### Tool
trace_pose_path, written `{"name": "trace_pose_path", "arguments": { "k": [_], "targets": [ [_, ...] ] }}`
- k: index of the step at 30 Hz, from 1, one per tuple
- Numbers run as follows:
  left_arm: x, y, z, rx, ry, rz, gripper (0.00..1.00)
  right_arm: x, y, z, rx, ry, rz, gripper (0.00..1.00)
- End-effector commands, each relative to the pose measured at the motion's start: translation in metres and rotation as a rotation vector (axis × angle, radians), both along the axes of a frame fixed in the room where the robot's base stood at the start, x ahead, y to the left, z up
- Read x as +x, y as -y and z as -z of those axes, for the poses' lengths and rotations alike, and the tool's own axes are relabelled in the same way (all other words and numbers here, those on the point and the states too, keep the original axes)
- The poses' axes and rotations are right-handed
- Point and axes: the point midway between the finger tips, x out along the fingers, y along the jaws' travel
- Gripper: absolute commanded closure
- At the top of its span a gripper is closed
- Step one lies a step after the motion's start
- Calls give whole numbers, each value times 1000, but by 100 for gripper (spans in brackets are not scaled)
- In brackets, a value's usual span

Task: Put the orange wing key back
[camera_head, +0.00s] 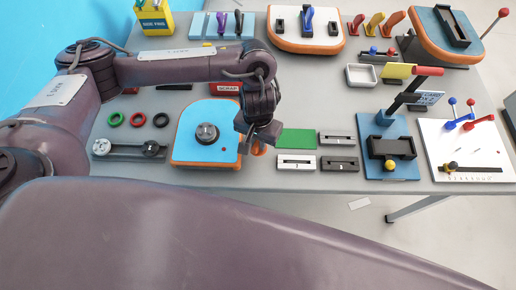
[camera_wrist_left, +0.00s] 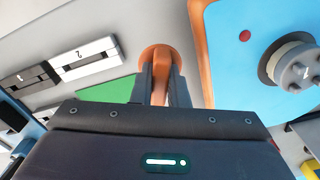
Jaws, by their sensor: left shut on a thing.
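My left gripper (camera_head: 259,140) is shut on the orange wing key (camera_wrist_left: 158,58) and points down at the table, just right of the blue board with the orange edge (camera_head: 190,145). In the head view only a small orange part of the key (camera_head: 260,150) shows below the fingers. The right gripper is not in view.
A green pad (camera_head: 297,139) and several slotted blocks (camera_head: 339,163) lie right of the gripper. A dark valve (camera_head: 207,133) stands on the blue board.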

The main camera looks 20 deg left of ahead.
Motion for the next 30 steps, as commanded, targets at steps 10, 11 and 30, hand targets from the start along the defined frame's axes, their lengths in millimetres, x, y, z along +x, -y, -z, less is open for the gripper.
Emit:
{"name": "trace_pose_path", "arguments": {
  "k": [10, 11, 30],
  "targets": [
    [0, 0, 41, -1, -2, -1, 100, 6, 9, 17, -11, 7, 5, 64],
    [0, 0, 43, 0, -2, 0, 100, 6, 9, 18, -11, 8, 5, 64],
    [0, 0, 45, 0, 0, 0, 64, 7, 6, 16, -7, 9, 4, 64]
  ]
}}
